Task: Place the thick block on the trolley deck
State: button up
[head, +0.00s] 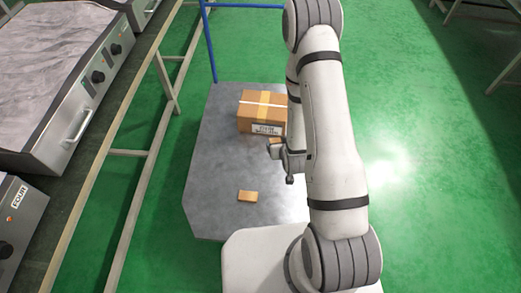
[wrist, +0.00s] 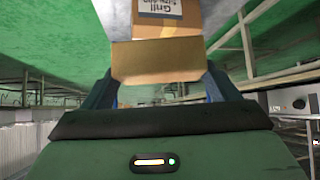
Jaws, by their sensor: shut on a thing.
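My gripper (head: 277,151) is shut on a tan block, which I take to be the thick block (wrist: 157,63). In the wrist view the block sits between the two blue fingers. In the head view only a small part of it shows beside the gripper, and my arm hides the rest. The grey trolley deck (head: 213,150) lies under and to the left of the gripper. The block appears to be held above the deck; the height of the gap is hard to tell.
A taped cardboard box (head: 262,112) stands on the deck, just behind the gripper. A smaller tan block (head: 248,196) lies on the front part of the deck. The deck's left side is bare. A blue handle frame (head: 211,45) rises at the back. A metal rail frame (head: 133,152) runs along the left.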

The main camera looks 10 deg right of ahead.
jog(key=w+d+f+m+h+b, duration=0.1)
jog(key=w+d+f+m+b, duration=0.15)
jog(key=w+f+b, duration=1.15)
jog(key=w+a+f+h+b, duration=0.1)
jog(key=w+f+b, duration=0.1)
jog(key=w+b, duration=0.45)
jog(key=w+a+f+b, duration=0.2)
jog(key=w+b, duration=0.4)
jog(key=w, duration=0.1)
jog(key=f+b, duration=0.2)
jog(key=f, duration=0.3)
jog(key=f+b, duration=0.2)
jog(key=f, duration=0.4)
jog(key=f+b, duration=0.2)
jog(key=f, duration=0.4)
jog(key=shift+w+d, duration=0.2)
jog(key=shift+w, duration=0.05)
jog(key=shift+r, duration=0.1)
jog(key=o, duration=1)
